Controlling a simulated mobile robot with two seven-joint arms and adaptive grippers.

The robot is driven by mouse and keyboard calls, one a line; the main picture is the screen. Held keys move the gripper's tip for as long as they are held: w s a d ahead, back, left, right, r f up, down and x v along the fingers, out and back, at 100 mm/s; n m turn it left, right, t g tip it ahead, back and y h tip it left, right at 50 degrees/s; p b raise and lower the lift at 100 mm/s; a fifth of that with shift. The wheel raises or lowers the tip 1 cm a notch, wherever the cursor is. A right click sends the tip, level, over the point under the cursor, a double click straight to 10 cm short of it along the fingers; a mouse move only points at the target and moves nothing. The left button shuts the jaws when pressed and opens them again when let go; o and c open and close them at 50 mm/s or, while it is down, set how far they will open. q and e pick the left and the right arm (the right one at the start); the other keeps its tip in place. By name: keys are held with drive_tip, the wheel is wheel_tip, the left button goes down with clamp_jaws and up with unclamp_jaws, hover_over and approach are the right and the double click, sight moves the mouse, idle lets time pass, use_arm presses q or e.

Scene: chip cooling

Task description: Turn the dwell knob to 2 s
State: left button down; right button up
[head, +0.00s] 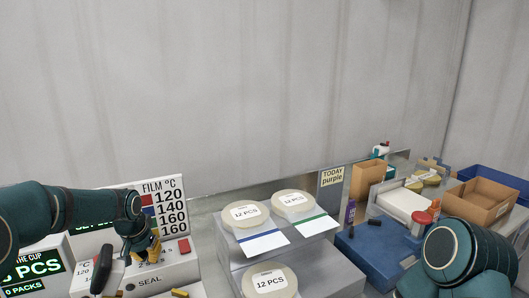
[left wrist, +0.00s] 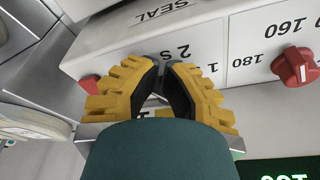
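The sealer's white front panel (head: 150,281) is at the lower left in the head view, with the word SEAL on it. It shows upside down in the left wrist view, where a "2 s" mark (left wrist: 181,52) sits just beyond my fingertips. My left gripper (head: 149,252) has its yellow fingers at this panel. In the left wrist view my left gripper (left wrist: 166,64) has its dark-padded tips close together, with a narrow gap between them. My right gripper is out of view.
A red knob (left wrist: 295,66) with 160 and 180 marks is beside the fingers. Round 12 PCS discs (head: 270,284) sit on grey stands to the right.

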use_arm(q)
drive_tip(key=shift+w+a+p, duration=0.25)
drive_tip(key=shift+w+p, duration=0.1)
drive_tip(key=shift+w, duration=0.2)
idle(0.9)
drive_tip(key=shift+a+r, duration=0.1)
drive_tip(key=shift+s+a, duration=0.15)
drive_tip(key=shift+a, duration=0.3)
drive_tip(key=shift+a+r+p, duration=0.1)
drive_tip(key=shift+a+p, duration=0.15)
drive_tip(key=shift+p, duration=0.1)
drive_tip(key=shift+a+f, duration=0.2)
drive_tip(key=shift+a, duration=0.25)
drive_tip(key=shift+p, duration=0.3)
drive_tip(key=shift+w+a, duration=0.2)
drive_tip(key=shift+a, duration=0.05)
drive_tip(key=shift+s, duration=0.15)
